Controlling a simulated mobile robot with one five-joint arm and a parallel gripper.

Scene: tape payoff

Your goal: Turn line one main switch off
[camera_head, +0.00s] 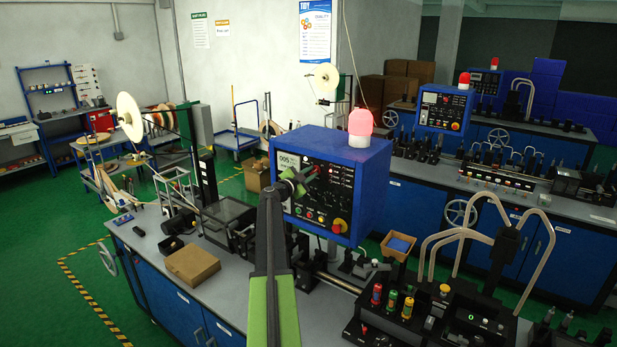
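The nearest blue control box (372,185) stands on the front machine bench, with a lit red beacon (360,124) on top. Its black panel (345,185) carries a "005" display, rows of small knobs and buttons, and a larger red-and-yellow knob (340,226) at the lower right. I cannot read which control is labelled as the main switch, nor the box's line number. My green and black arm rises from the bottom, and my gripper (308,174) is in front of the panel's upper middle, covering part of it. Whether its fingers are open or touch the panel is unclear.
A cardboard box (192,264) lies on the bench to the left. Curved white tubes (470,235) and black fixtures stand at the right. Two similar blue control boxes (443,110) (484,84) with red beacons stand on benches behind. Green floor is open at the left.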

